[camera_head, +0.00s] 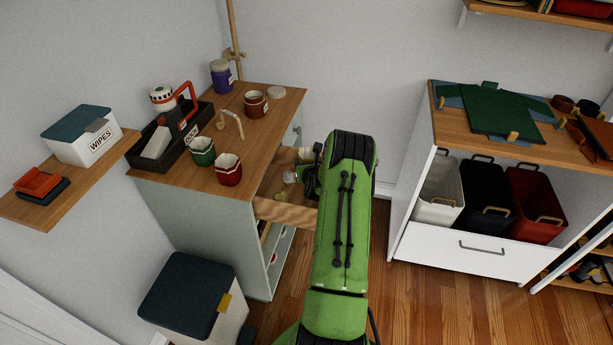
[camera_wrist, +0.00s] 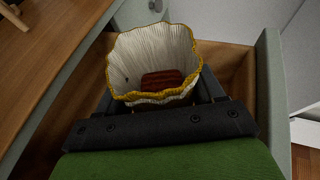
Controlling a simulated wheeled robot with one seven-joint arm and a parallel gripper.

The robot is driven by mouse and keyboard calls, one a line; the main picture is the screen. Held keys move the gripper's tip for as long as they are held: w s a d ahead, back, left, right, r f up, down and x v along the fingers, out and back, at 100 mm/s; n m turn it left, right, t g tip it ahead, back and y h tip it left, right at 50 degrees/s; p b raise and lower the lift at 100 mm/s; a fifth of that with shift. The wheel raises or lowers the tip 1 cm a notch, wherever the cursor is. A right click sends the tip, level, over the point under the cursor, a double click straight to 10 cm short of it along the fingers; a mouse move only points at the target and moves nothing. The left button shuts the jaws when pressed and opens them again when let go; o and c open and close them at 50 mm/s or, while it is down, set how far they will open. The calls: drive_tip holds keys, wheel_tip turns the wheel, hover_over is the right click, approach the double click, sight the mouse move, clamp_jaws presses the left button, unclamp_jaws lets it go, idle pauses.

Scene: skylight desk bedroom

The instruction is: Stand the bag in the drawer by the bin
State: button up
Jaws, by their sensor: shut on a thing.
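In the wrist view a white pleated bag (camera_wrist: 180,48) with a wavy yellow rim stands open-mouthed, with something reddish-brown inside. My gripper (camera_wrist: 160,98) is shut on the bag's near side. The bag is at the open wooden drawer (camera_wrist: 236,68); whether its base touches the drawer floor is hidden. In the head view the drawer (camera_head: 285,213) is pulled out from the pale green cabinet, partly covered by my green arm. A lidded bin (camera_head: 188,296), white with a dark blue lid and yellow tab, stands on the floor left of the cabinet.
The cabinet top (camera_head: 262,122) holds a black caddy (camera_head: 152,150), red and green cups and jars. A shelf with a wipes box (camera_head: 82,135) is at left. A white unit with several bins (camera_head: 487,203) stands right. Wooden floor (camera_head: 400,305) between is clear.

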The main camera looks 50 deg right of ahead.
wheel_tip(320, 180, down, 3)
drive_tip(key=shift+a+f+b, duration=0.1)
drive_tip(key=shift+b, duration=0.2)
drive_tip(key=shift+f+b, duration=0.5)
drive_tip(key=shift+f, duration=0.05)
drive_tip(key=o, duration=1)
